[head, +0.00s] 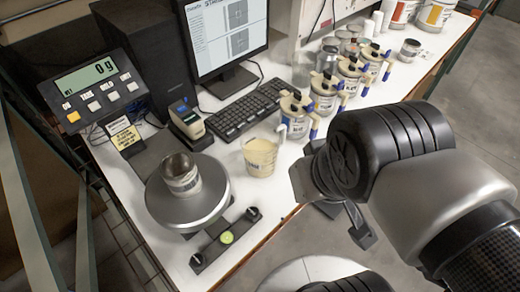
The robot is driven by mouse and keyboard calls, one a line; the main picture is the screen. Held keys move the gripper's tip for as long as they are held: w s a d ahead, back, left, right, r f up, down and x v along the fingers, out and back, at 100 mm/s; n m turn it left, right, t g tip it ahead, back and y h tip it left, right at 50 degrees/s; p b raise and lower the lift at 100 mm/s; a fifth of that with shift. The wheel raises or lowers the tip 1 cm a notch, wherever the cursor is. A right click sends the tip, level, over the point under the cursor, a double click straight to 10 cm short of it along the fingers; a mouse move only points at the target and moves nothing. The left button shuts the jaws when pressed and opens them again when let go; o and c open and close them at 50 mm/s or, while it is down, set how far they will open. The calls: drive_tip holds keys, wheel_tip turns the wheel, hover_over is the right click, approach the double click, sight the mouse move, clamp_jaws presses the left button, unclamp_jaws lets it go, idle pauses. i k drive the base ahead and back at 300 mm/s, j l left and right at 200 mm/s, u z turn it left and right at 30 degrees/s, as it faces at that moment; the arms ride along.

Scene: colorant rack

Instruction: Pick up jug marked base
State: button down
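A translucent beaker-like jug (260,157) with cream-coloured contents stands upright on the white bench, right of the scale. It has a dark label on its side, too small to read here. My gripper (352,222) is to the right of the jug, apart from it, near the bench's front edge. My own wrist hides most of the gripper, so its opening does not show.
A metal cup (181,174) stands on the round scale pan (188,207); the scale display (94,86) reads 0 g. A keyboard (248,107) lies behind the jug. Several lidded cans (297,115) line the bench to the right. Bare bench lies before the jug.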

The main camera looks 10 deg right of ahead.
sight(260, 144)
drive_tip(key=i+l+z, duration=0.2)
drive_tip(key=l, duration=0.3)
drive_tip(key=i+l+z, duration=0.2)
drive_tip(key=l, duration=0.3)
drive_tip(key=i+l+z, duration=0.2)
drive_tip(key=l, duration=0.3)
drive_tip(key=i+l+z, duration=0.2)
drive_tip(key=l, duration=0.25)
drive_tip(key=i+l+z, duration=0.2)
drive_tip(key=i+l+u, duration=0.1)
drive_tip(key=u, duration=2.65)
drive_tip(key=k+l, duration=0.05)
